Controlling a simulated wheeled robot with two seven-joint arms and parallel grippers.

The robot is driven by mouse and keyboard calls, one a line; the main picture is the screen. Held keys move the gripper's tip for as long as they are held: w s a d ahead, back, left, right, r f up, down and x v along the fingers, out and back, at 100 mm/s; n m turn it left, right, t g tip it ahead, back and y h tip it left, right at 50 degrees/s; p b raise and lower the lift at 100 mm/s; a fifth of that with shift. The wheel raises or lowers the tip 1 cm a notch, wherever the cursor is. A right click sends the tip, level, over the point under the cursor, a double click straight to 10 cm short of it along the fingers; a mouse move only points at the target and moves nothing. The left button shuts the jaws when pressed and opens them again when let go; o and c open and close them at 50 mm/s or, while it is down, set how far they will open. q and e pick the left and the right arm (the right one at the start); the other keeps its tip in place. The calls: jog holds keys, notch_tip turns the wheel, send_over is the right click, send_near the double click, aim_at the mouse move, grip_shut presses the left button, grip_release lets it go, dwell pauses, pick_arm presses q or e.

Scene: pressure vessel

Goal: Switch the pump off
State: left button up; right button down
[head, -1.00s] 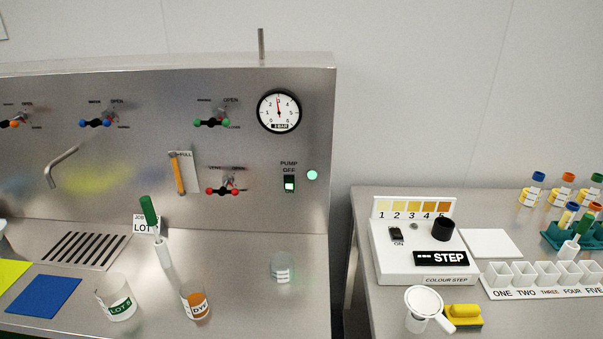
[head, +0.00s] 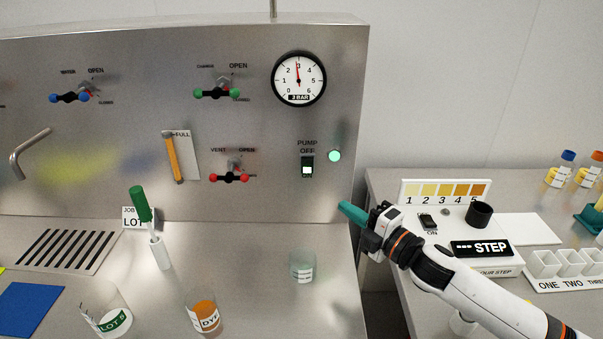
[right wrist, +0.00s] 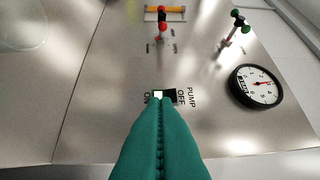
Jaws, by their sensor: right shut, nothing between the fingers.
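The pump switch (head: 307,167) is a small dark rocker with a white lower part, on the steel panel under the label PUMP OFF. A round green lamp (head: 335,156) glows to its right. In the right wrist view the switch (right wrist: 159,95) shows just beyond the fingertips, between the words ON and OFF, its near edge partly hidden by the fingers. My right gripper (head: 345,207) has teal fingers, shut and empty, below and right of the switch in the head view. It also fills the lower middle of the right wrist view (right wrist: 160,108). Whether the tips touch the switch I cannot tell. My left gripper is not in view.
A pressure gauge (head: 299,79) sits above the switch and a red-handled vent valve (head: 230,177) to its left. A glass beaker (head: 302,265) stands on the steel bench below. The colour step device (head: 440,262) is behind my right arm.

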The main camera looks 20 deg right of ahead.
jog(key=n, duration=0.1)
jog(key=y+p, duration=0.1)
jog(key=p, duration=0.4)
send_near(303, 162)
jog(key=a+f+x, duration=0.1)
jog(key=x, duration=0.4)
jog(key=shift+w+d+r+n, duration=0.3)
jog(key=shift+w+r+n, duration=0.1)
jog(key=shift+r, duration=0.1)
